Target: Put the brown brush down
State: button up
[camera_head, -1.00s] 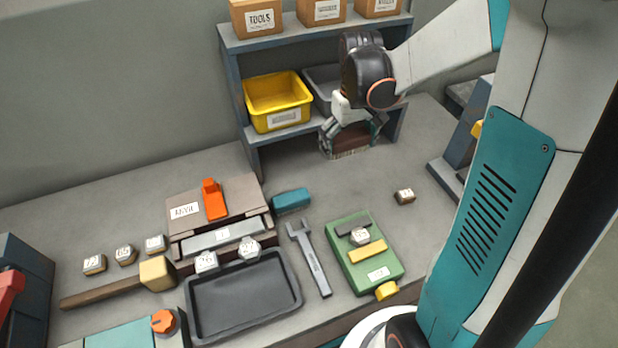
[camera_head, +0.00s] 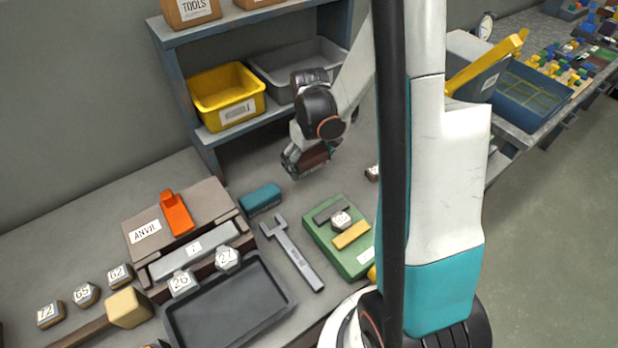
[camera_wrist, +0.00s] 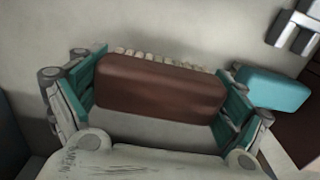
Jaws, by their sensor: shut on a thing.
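The brown brush (camera_head: 314,160) is a dark brown block with pale bristles along one side. In the wrist view the brush (camera_wrist: 160,88) lies between the teal pads of my gripper (camera_wrist: 165,92), which is shut on it at both ends. In the head view my gripper (camera_head: 308,158) is over the bench in front of the shelf. I cannot tell whether the bristles touch the bench. A teal block (camera_head: 260,198) lies to the left of the brush, apart from it; it also shows in the wrist view (camera_wrist: 272,90).
The shelf holds a yellow bin (camera_head: 228,95) and a grey bin (camera_head: 300,60). Bare bench shows around the gripper.

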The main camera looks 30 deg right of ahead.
aim_at(309, 180)
jog(key=shift+f+b, duration=0.8)
jog(key=shift+f, duration=1.75)
jog(key=shift+f, duration=0.1)
jog(key=o, duration=0.7)
jog(key=shift+f, duration=0.1)
jog(key=shift+o, duration=0.7)
jog(key=shift+r, duration=0.2)
notch_tip(309, 180, up, 12)
jog(key=p, duration=0.4)
